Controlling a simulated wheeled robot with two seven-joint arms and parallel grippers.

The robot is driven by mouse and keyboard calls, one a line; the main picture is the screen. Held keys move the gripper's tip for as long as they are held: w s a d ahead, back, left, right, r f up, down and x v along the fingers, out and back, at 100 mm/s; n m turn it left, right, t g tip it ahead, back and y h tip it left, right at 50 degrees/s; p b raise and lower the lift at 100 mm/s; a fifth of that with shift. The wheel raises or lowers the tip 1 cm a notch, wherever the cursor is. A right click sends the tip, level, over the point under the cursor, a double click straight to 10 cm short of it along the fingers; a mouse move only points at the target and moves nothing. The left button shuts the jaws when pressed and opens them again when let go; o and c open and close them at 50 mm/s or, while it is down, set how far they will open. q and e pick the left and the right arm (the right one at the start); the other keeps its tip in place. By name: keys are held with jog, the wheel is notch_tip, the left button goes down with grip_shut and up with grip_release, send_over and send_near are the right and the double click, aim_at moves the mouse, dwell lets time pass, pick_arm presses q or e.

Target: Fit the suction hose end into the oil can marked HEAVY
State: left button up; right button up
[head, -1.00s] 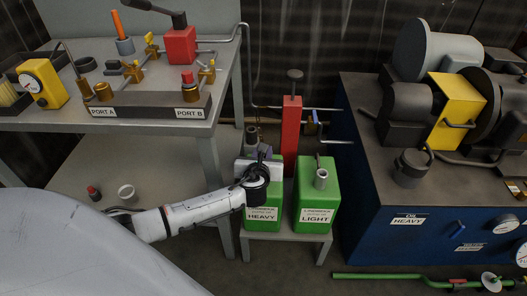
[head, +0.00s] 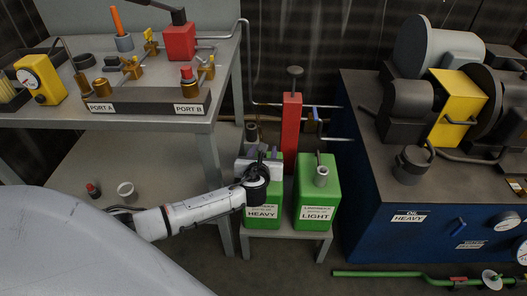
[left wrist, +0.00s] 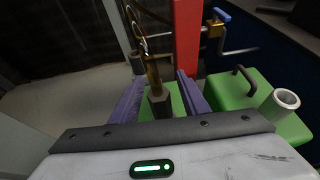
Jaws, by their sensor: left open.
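The green oil can marked HEAVY (head: 263,218) stands on a low stand, its top mostly hidden by my left gripper (head: 263,154). In the left wrist view, my left gripper (left wrist: 158,98) is open, with its purple fingers apart on either side of an upright fitting, apparently the suction hose end (left wrist: 155,78). It has a brass stem and a dark lower part. The green can top shows below it. I cannot tell how deeply the fitting sits in the can. My right gripper is not in view.
The green can marked LIGHT (head: 318,205) stands close on the right, with a grey neck (left wrist: 286,98) and dark handle. A red post (head: 291,130) rises behind the cans. A workbench (head: 150,122) is at left, a blue machine cabinet (head: 385,235) at right.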

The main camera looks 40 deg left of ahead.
pick_arm(q)
jog(key=p+v, duration=0.2)
jog(key=v, duration=0.2)
jog(key=shift+r, duration=0.1)
jog(key=p+v, duration=0.1)
jog(key=v, duration=0.5)
jog(key=shift+s+d, duration=0.1)
